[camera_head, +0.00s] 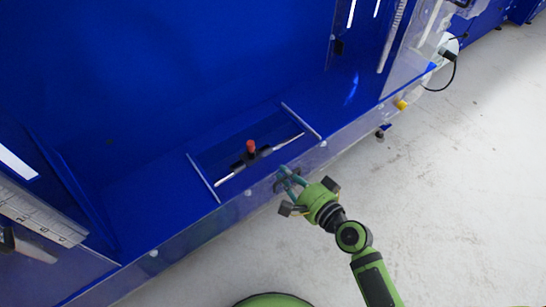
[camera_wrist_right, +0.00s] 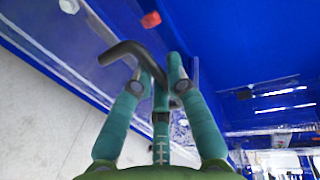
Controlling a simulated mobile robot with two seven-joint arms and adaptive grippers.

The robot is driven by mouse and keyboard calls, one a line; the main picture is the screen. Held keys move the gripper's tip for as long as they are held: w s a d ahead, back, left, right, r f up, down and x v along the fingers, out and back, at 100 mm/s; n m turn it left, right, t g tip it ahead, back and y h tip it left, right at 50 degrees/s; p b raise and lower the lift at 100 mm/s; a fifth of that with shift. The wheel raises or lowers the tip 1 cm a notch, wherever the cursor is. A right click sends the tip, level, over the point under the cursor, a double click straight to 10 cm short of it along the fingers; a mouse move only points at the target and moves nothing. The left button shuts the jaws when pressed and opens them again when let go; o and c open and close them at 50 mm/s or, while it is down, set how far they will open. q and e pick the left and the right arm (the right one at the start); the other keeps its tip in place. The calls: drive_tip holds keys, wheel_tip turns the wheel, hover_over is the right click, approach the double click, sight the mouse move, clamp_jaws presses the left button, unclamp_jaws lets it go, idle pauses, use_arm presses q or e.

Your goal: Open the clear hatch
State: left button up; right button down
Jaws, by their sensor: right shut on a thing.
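The clear hatch (camera_head: 228,211) is a see-through panel along the front edge of the blue machine in the head view. It also shows at the left in the right wrist view (camera_wrist_right: 52,62). A dark bent handle (camera_wrist_right: 125,51) stands at the panel. My green right gripper (camera_head: 288,178) is at the panel's middle, with its teal fingers (camera_wrist_right: 158,88) closed around the handle. The fingers hide part of the handle in both views. I cannot tell from these views whether the hatch is off its closed position. My left gripper is not in view.
Inside the blue machine, a red-topped black clamp (camera_head: 251,150) sits on a metal rod between two light rails (camera_head: 203,178). A ruler scale (camera_head: 40,212) is at the left. A white device with a black cable (camera_head: 450,68) is at the upper right. The grey floor (camera_head: 460,190) is clear.

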drive_tip(key=shift+v, duration=0.85)
drive_tip(key=c, duration=1.2)
unclamp_jaws()
drive_tip(key=shift+f, duration=0.15)
drive_tip(key=shift+v, duration=6)
